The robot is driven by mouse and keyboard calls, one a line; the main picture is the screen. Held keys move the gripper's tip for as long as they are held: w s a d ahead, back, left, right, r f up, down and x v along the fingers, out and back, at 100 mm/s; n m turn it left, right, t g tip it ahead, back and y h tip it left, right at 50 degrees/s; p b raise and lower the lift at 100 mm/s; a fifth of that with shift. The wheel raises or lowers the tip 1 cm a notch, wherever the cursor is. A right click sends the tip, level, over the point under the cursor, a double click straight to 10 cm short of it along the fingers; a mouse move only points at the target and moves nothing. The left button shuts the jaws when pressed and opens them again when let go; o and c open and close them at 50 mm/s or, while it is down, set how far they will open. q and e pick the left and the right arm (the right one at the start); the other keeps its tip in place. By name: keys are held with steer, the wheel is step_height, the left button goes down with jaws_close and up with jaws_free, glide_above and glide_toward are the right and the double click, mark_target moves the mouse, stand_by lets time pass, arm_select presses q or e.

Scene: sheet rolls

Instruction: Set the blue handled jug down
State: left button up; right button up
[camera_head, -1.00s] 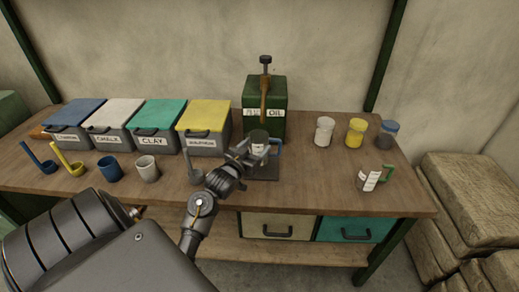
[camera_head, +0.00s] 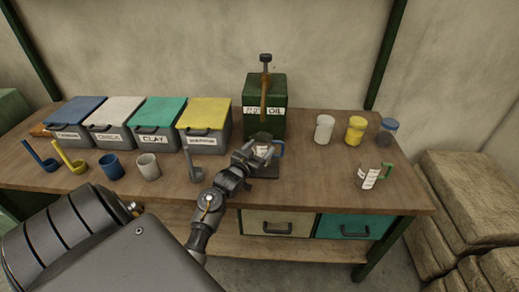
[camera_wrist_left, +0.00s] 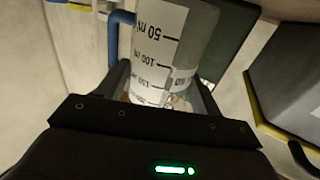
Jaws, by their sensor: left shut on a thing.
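The blue handled jug (camera_head: 264,152) is a clear measuring jug with a white scale label. It is at the dark square base (camera_head: 264,172) in front of the green oil can. Its blue handle (camera_head: 279,148) points right. My left gripper (camera_head: 249,156) comes in from the front left and is shut on the jug's body. In the left wrist view the jug (camera_wrist_left: 190,50) stands between the two fingers, its handle (camera_wrist_left: 115,38) on the left. I cannot tell whether the jug's bottom touches the base. My right gripper is out of view.
The green oil can (camera_head: 264,98) stands behind the jug. A green handled jug (camera_head: 368,176) stands at the right. Several lidded bins, such as the yellow one (camera_head: 207,113), line the left back. A grey ladle (camera_head: 195,172) is close left of my gripper. Bare tabletop (camera_head: 320,170) lies to the right.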

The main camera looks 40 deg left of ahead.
arm_select(q)
steer(key=shift+f, duration=0.45)
steer(key=shift+s+d+f, duration=0.1)
steer(key=shift+s, duration=0.05)
